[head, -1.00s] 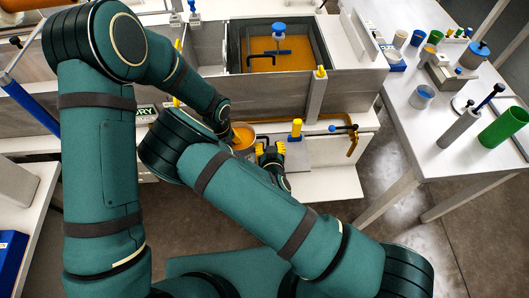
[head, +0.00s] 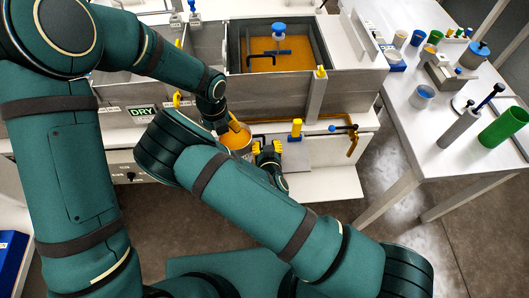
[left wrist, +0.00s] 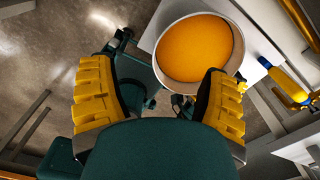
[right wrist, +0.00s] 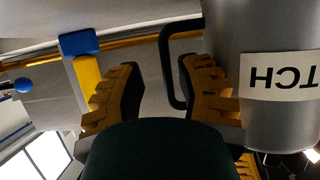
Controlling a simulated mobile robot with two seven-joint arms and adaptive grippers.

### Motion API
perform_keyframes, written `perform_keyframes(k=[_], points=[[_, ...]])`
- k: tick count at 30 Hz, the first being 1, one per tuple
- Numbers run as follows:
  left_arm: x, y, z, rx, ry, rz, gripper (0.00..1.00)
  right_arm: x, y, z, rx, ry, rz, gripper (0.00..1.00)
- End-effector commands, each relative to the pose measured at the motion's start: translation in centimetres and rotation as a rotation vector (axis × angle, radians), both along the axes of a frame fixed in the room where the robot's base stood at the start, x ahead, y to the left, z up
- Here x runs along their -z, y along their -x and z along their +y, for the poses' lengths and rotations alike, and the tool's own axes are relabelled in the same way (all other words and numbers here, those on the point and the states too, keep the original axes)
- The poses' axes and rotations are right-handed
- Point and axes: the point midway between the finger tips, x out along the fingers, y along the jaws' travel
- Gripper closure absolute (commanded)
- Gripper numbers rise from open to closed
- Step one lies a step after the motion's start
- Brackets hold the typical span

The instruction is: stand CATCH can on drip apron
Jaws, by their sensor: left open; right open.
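The CATCH can (head: 238,139), grey with orange content, is upright by the front shelf, partly hidden by my arms. Its lettered label (right wrist: 283,77) shows upside down in the right wrist view. My left gripper (head: 231,121) is open above the can; in the left wrist view its yellow fingers are apart, with the can's rim (left wrist: 159,58) beyond them. My right gripper (head: 267,151) is open at the can's right; in the right wrist view the black handle (right wrist: 169,72) lies between its fingers, near one.
The resin bath (head: 305,62) stands behind. A side table (head: 405,98) with cups and tools is at right. The plate's middle is clear.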

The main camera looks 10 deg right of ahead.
Motion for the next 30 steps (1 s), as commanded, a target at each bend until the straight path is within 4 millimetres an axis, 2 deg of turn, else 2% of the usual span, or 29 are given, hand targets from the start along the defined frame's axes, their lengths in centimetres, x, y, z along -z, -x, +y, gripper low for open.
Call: perform_keyframes(k=[1, 3, 4, 19, 23, 30], points=[[0.0, 0.0, 0.0, 0.000, 0.000, 0.000, 0.24, 0.0, 0.0, 0.0, 0.000, 0.000, 0.000, 0.45], [0.0, 0.0, 0.0, 0.000, 0.000, 0.000, 0.24, 0.0, 0.0, 0.0, 0.000, 0.000, 0.000, 0.20], [0.0, 0.0, 0.0, 0.000, 0.000, 0.000, 0.24, 0.0, 0.0, 0.0, 0.000, 0.000, 0.000, 0.13], [-0.6, 0.0, 0.0, 0.000, 0.001, -0.001, 0.24, -0.6, 0.0, 0.0, 0.000, 0.000, 0.000, 0.13], [-1.6, 0.0, 0.0, 0.000, 0.001, -0.001, 0.24, -1.6, 0.0, 0.0, 0.001, 0.000, 0.000, 0.13], [-4.5, 0.0, 0.0, 0.000, 0.001, -0.001, 0.24, -4.5, 0.0, 0.0, 0.001, 0.000, -0.001, 0.13]])
